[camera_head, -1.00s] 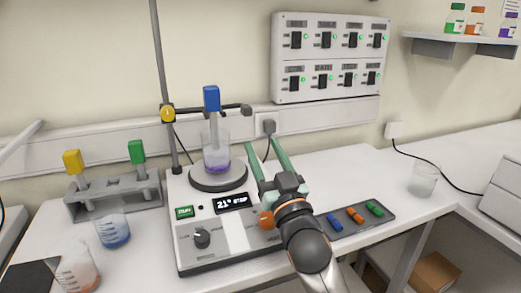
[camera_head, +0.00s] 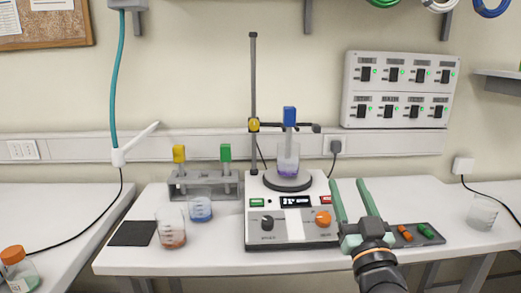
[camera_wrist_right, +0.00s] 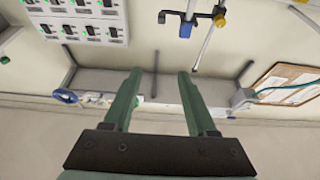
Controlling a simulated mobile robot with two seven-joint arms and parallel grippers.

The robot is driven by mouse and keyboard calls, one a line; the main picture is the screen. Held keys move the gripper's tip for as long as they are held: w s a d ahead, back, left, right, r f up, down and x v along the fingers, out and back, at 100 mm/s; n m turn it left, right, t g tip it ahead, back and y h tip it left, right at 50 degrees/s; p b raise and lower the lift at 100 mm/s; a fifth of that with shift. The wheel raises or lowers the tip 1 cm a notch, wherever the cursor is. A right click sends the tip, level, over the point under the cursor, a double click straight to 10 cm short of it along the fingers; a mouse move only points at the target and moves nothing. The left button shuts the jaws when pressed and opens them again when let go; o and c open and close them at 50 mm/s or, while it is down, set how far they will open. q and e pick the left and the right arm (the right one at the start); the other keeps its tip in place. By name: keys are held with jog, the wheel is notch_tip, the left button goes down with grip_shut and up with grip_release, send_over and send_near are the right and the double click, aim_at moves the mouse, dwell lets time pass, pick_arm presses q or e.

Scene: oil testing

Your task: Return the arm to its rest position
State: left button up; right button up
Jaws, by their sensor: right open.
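My right gripper (camera_head: 354,202) is in front of the right side of the hotplate stirrer (camera_head: 290,228). Its two green fingers point up and stand apart with nothing between them. In the right wrist view the fingers (camera_wrist_right: 158,88) are also spread and empty, with the wall behind them. The arm comes in from the bottom right. A beaker with purple liquid (camera_head: 288,165) stands on the stirrer's round plate, with a blue-topped probe (camera_head: 289,117) upright in it. My left gripper is not seen.
A rack (camera_head: 203,187) with yellow and green-topped probes stands left of the stirrer. Beakers with blue (camera_head: 200,210) and orange-brown liquid (camera_head: 171,238) are before it. A tray (camera_head: 434,241) is partly hidden behind my gripper. An empty beaker (camera_head: 483,213) stands at right.

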jog(key=s+f+g+p, duration=0.3)
jog(key=f, duration=0.7)
jog(key=s+f+g+p, duration=0.2)
jog(key=f+g+p, duration=0.1)
jog(key=f, duration=0.6)
pick_arm(q)
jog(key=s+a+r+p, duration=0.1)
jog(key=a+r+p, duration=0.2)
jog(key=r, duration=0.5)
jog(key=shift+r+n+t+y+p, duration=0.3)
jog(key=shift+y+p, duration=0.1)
jog(key=shift+p, duration=0.5)
pick_arm(e)
jog(key=s+f+g, duration=0.3)
jog(key=s+f, duration=0.6)
jog(key=s, duration=0.2)
jog(key=s+f+n+g+y, duration=0.1)
jog(key=s+f+g, duration=0.3)
jog(key=s+f, duration=0.5)
jog(key=s, duration=0.3)
jog(key=shift+a+f, duration=0.15)
jog(key=shift+a, duration=0.1)
